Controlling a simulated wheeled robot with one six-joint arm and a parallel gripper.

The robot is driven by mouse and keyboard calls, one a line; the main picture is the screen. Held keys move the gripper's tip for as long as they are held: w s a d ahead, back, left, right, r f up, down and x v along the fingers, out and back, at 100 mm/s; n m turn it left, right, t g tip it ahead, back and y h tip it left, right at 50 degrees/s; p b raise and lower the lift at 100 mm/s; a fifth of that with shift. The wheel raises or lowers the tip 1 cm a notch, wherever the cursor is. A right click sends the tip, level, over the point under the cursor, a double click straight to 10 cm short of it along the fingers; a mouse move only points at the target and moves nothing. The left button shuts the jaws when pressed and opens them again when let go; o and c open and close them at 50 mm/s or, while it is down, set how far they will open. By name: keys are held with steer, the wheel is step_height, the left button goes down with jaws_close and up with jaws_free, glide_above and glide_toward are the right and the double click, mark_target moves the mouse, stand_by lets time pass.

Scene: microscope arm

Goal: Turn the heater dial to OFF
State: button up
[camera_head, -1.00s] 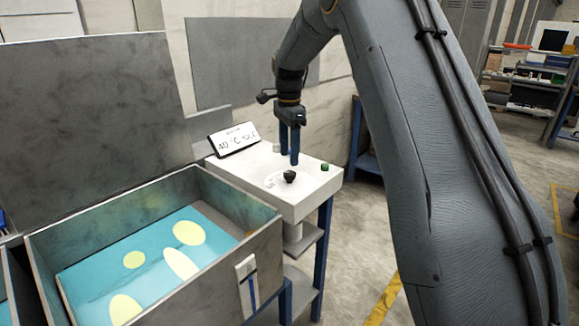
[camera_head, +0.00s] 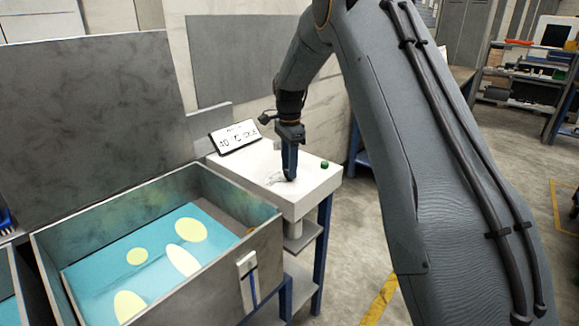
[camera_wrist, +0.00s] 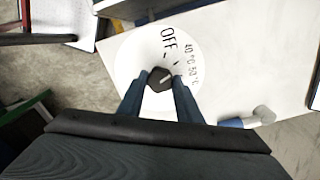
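The heater dial is a small dark knob (camera_wrist: 160,79) with a white pointer line, on a white round scale (camera_wrist: 128,60) on a white-topped stand (camera_head: 312,191). In the wrist view the pointer line slants right and slightly up, roughly toward the 50 °C label (camera_wrist: 194,74). The OFF label (camera_wrist: 168,40) lies above the knob. My gripper (camera_head: 289,178) points down over the dial, and its fingers (camera_wrist: 162,88) stand on both sides of the knob. Whether they press on it is not clear.
A sign reading about 40 °C (camera_head: 235,136) stands at the back of the stand. A green button (camera_head: 324,165) sits to the right of my gripper. A large open grey box (camera_head: 255,232) with a teal and yellow floor is at left.

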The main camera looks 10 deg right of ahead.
steer(key=shift+n, duration=0.3)
steer(key=n, duration=0.3)
steer(key=shift+n, duration=2.2)
steer(key=o, duration=1)
steer(key=shift+o, duration=0.2)
steer(key=shift+r+b, duration=0.1)
steer(key=shift+b, duration=0.2)
step_height(320, 180, up, 7)
steer(key=shift+f+b, duration=0.2)
steer(key=shift+b, duration=0.75)
steer(key=shift+r, duration=0.55)
